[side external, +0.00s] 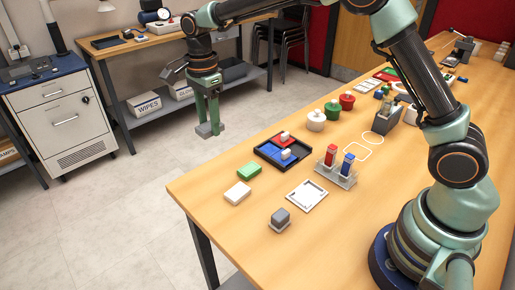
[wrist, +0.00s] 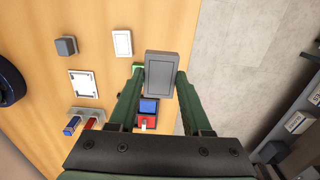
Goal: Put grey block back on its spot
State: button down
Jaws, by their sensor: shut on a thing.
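My gripper (side external: 207,118) is shut on a grey block (side external: 207,131), held in the air high near the table's far left corner. In the wrist view the grey block (wrist: 161,73) sits between both fingers of my gripper (wrist: 160,80), its flat face toward the camera. A second, smaller grey block (side external: 281,216) stands on a pale base at the front of the table. White outlines, a rounded square (side external: 345,153) and a circle (side external: 364,136), are drawn on the table. Which marking belongs to the held block I cannot tell.
On the table (side external: 225,222) are a green block (side external: 249,170), a white block (side external: 237,193), a black tray (side external: 262,153), a white framed plate (side external: 307,195) and a rack with red and blue pieces (side external: 347,181). Lidded jars (side external: 332,109) stand behind. Bare wood lies between them.

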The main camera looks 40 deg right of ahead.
aim_at(217, 179)
notch_tip(217, 179, down, 16)
jog(key=shift+r, duration=0.25)
jog(key=shift+f, duration=0.1)
jog(key=shift+c, duration=1.7)
grip_release()
